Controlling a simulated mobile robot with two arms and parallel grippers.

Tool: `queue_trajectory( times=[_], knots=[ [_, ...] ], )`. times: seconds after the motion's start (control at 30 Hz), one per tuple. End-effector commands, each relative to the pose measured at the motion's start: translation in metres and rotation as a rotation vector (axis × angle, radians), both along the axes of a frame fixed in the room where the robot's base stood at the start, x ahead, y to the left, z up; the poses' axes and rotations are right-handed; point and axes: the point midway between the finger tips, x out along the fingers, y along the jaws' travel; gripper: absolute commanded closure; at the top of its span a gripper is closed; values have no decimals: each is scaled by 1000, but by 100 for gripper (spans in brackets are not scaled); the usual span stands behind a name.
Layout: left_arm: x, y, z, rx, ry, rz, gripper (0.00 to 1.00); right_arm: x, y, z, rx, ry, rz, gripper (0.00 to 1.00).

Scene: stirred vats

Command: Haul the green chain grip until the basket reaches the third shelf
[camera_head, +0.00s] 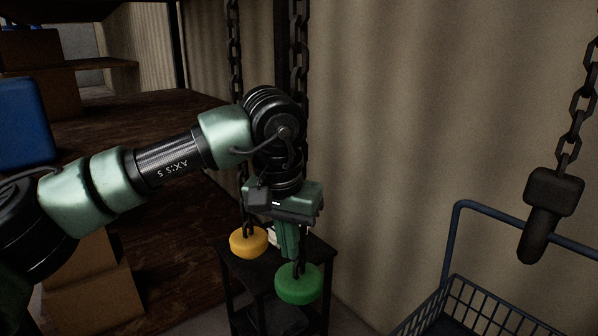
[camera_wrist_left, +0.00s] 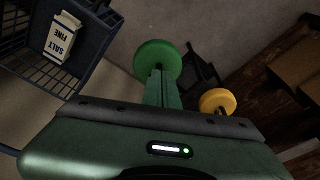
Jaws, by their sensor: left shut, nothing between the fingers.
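The green chain grip (camera_head: 299,284) is a round green knob at the bottom of a dark chain in the head view. The yellow grip (camera_head: 248,242) hangs on a second chain to its left. My left gripper (camera_head: 289,256) points down just above the green grip, its fingers shut and empty. In the left wrist view the fingertips (camera_wrist_left: 160,74) overlap the edge of the green grip (camera_wrist_left: 157,58); I cannot tell if they touch. The blue wire basket (camera_head: 494,311) stands low at the right and holds a salt carton (camera_wrist_left: 62,37). My right gripper is out of view.
A small dark stand (camera_head: 322,247) is behind the grips. Wooden shelves (camera_head: 150,110) with boxes and a blue container (camera_head: 24,124) fill the left. A thick hook block (camera_head: 552,194) hangs on a chain above the basket. A corrugated wall is behind.

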Motion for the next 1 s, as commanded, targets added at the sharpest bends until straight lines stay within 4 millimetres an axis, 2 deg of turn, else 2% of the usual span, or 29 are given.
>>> queue_trajectory(
  times=[0.33, 1.0],
  knots=[
    [0, 0, -7, 2, 2, 1, 100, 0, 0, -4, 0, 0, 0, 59],
    [0, 0, -54, 2, 2, 1, 100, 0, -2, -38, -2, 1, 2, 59]
  ],
)
